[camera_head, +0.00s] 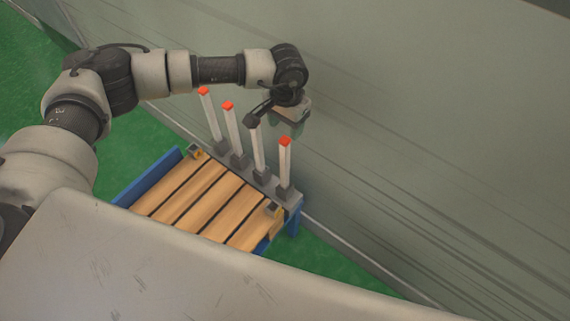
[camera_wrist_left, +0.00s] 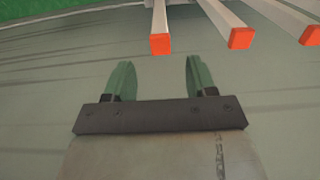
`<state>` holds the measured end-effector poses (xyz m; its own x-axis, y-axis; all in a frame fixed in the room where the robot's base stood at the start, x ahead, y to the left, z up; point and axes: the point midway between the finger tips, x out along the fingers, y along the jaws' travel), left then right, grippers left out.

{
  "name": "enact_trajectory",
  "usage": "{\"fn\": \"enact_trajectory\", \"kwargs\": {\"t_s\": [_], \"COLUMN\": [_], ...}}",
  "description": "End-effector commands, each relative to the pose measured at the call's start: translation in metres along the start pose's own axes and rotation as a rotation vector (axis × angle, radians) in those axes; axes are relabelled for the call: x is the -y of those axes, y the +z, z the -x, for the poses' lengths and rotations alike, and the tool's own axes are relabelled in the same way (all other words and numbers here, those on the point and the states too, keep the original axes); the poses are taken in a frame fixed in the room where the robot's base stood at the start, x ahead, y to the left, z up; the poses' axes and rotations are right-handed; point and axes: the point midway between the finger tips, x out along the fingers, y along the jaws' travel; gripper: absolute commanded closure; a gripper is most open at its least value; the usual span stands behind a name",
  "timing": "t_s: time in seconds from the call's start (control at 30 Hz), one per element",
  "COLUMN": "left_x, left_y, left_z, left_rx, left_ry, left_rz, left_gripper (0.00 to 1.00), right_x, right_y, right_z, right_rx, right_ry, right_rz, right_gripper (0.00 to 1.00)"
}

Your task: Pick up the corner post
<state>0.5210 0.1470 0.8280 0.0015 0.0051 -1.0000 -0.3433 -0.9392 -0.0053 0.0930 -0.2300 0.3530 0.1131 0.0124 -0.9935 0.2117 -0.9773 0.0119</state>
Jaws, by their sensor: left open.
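Several white corner posts with red-orange ends stand upright in dark holders along the back edge of a slatted wooden rack. In the head view, the nearest post (camera_head: 286,165) is at the right of the row. The top of the post beside it (camera_head: 258,150) is hidden by a dark part of my wrist. My left gripper (camera_head: 292,118) is above the right end of the row, by the wall. In the left wrist view, the left gripper (camera_wrist_left: 158,78) is open and empty, with green fingers. One post's red end (camera_wrist_left: 159,44) lines up with the finger gap, beyond the fingertips.
The rack (camera_head: 150,178) has a blue frame and wooden slats. Small yellow-marked brackets (camera_head: 195,152) sit at its corners. A grey-green wall (camera_head: 430,130) rises close behind the posts. Green floor (camera_head: 345,262) shows around the rack.

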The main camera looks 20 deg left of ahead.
Motion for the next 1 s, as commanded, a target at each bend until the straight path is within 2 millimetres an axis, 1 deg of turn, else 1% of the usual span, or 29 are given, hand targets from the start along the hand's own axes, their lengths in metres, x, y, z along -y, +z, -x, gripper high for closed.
{"fn": "enact_trajectory", "kwargs": {"t_s": [0.03,0.1,0.2,0.27,0.37,0.43,0.53,0.67,0.87,0.97,1.0], "left_x": [-0.001,-0.001,-0.001,0.0,0.0,0.0,0.0,0.0,0.0,0.0,0.0], "left_y": [0.0,0.0,0.0,0.001,0.003,0.005,0.004,0.004,0.004,0.004,0.004], "left_z": [-0.007,-0.015,-0.021,-0.026,-0.039,-0.05,-0.064,-0.073,-0.074,-0.074,-0.073], "left_rx": [0.001,0.001,-0.002,-0.001,0.002,0.002,0.001,-0.001,-0.002,-0.002,-0.002], "left_ry": [0.002,0.002,0.002,0.002,0.003,0.003,0.005,0.004,0.004,0.004,0.004], "left_rz": [0.001,0.002,0.001,0.002,0.002,0.002,0.002,0.001,0.001,0.001,0.001], "left_gripper": [0.44,0.44,0.44,0.44,0.44,0.44,0.44,0.44,0.44,0.57,0.64], "right_x": [0.0,-0.001,-0.003,-0.003,-0.006,-0.007,-0.008,-0.007,-0.001,0.001,0.002], "right_y": [0.016,0.031,0.039,0.037,0.024,0.011,0.001,0.001,0.01,0.014,0.015], "right_z": [0.002,0.004,0.005,0.006,0.009,0.012,0.012,0.012,0.012,0.013,0.013], "right_rx": [0.026,0.049,0.062,0.059,0.04,0.02,0.0,0.002,0.016,0.023,0.025], "right_ry": [0.0,0.001,0.003,0.004,0.007,0.009,0.01,0.009,0.001,-0.002,-0.002], "right_rz": [0.002,0.003,0.004,0.005,0.005,0.004,0.004,0.003,0.0,-0.001,-0.001], "right_gripper": [0.57,0.57,0.57,0.57,0.57,0.57,0.57,0.57,0.57,0.57,0.57]}}
